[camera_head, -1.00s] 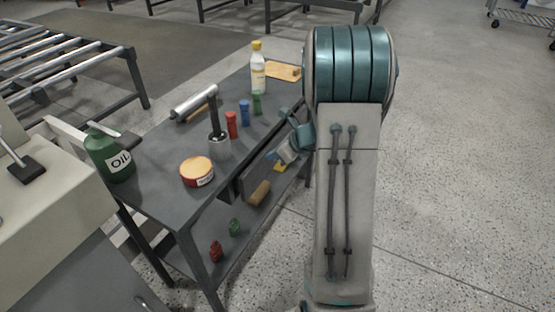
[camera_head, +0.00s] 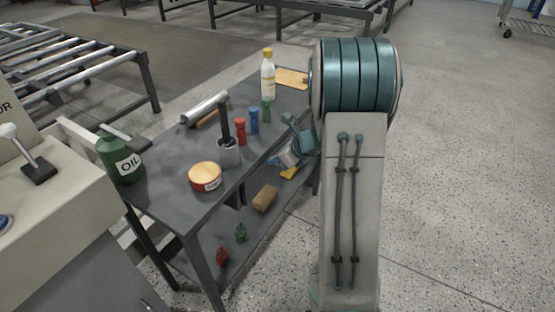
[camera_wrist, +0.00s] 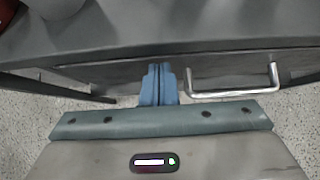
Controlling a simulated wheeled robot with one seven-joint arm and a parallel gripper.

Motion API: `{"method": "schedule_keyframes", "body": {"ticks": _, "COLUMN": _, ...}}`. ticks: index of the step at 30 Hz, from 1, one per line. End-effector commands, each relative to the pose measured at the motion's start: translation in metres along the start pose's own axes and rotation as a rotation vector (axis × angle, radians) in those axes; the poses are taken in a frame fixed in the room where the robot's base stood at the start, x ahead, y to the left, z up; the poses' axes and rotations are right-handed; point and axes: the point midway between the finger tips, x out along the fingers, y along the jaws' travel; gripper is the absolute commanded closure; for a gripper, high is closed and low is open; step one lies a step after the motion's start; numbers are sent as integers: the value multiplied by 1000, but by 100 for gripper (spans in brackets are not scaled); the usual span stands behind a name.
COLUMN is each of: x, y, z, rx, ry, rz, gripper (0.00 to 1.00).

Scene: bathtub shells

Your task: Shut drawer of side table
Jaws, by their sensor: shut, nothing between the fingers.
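The side table (camera_head: 165,200) is dark grey, with a drawer under the right-hand edge of its top. In the wrist view the drawer front (camera_wrist: 110,73) sits close under the tabletop edge (camera_wrist: 100,55), with a silver bar handle (camera_wrist: 235,95) to the right of my fingers. My gripper (camera_wrist: 160,68) is shut and empty, its blue fingertips at the drawer front, left of the handle; contact cannot be told for sure. In the head view my arm partly hides the gripper and the drawer's far end.
A brown block (camera_head: 264,198) lies on the lower shelf. Open floor is at right.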

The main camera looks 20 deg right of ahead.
Motion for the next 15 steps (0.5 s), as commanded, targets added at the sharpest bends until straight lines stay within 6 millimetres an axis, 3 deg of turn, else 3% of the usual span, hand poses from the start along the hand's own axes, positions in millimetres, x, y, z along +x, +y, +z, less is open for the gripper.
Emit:
{"method": "schedule_keyframes", "body": {"ticks": 6, "x": -29, "y": -6, "z": -20, "rx": 3, "ry": 0, "rz": -6, "gripper": 100}}
{"method": "schedule_keyframes", "body": {"ticks": 15, "x": -97, "y": -5, "z": -20, "rx": 4, "ry": 3, "rz": -4, "gripper": 100}}
